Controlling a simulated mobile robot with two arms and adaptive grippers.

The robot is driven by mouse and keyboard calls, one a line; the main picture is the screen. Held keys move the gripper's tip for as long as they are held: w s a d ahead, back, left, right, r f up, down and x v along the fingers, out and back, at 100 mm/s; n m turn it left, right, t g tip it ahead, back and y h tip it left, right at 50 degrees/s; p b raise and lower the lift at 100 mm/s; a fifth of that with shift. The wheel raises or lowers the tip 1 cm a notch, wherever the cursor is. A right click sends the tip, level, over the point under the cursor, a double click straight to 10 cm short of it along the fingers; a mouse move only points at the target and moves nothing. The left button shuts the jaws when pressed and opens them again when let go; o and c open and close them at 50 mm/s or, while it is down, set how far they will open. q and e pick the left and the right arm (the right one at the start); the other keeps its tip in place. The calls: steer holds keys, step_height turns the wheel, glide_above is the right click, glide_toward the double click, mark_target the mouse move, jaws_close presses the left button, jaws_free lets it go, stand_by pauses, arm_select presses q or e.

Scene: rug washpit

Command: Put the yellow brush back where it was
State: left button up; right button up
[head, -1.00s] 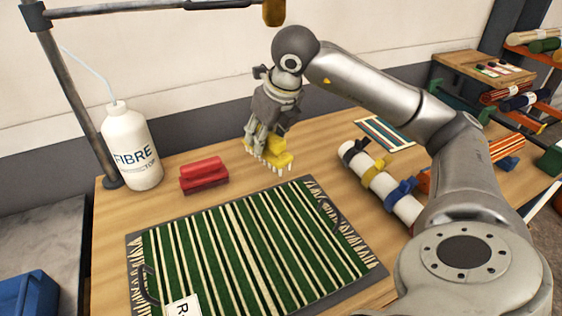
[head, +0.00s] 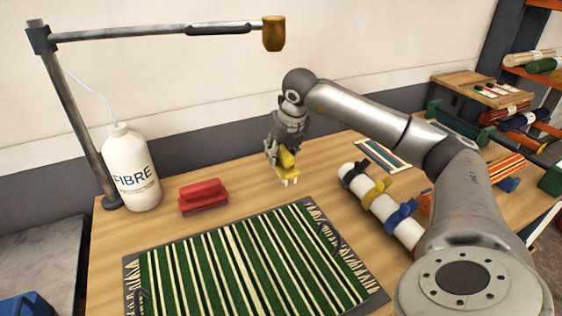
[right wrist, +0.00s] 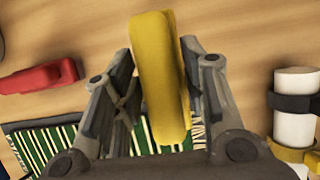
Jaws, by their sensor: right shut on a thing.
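The yellow brush (head: 287,160) has a yellow back and pale bristles pointing down. My right gripper (head: 280,150) is shut on it and holds it near the back of the wooden table, behind the rug. In the right wrist view the brush (right wrist: 160,80) sits between the two fingers (right wrist: 160,95). I cannot tell whether the bristles touch the table. My left gripper is not in view.
A red brush (head: 203,196) and a white FIBRE bottle (head: 131,168) stand to the left. A green striped rug (head: 240,262) lies in front. A white roll with coloured straps (head: 403,230) lies right. Bare table (head: 245,190) shows between red brush and gripper.

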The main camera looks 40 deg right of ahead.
mark_target(281, 165)
steer(key=f, duration=0.1)
steer(key=w+d+f, duration=0.2)
steer(key=shift+f, duration=0.1)
step_height(281, 165, down, 4)
steer(key=shift+w+d+r+p, duration=0.1)
steer(key=shift+w+r+p, duration=0.05)
steer(key=shift+r+p, duration=0.15)
steer(key=shift+f, duration=0.1)
steer(key=shift+f, duration=0.15)
steer(key=o, duration=1.1)
steer(key=shift+o, duration=0.2)
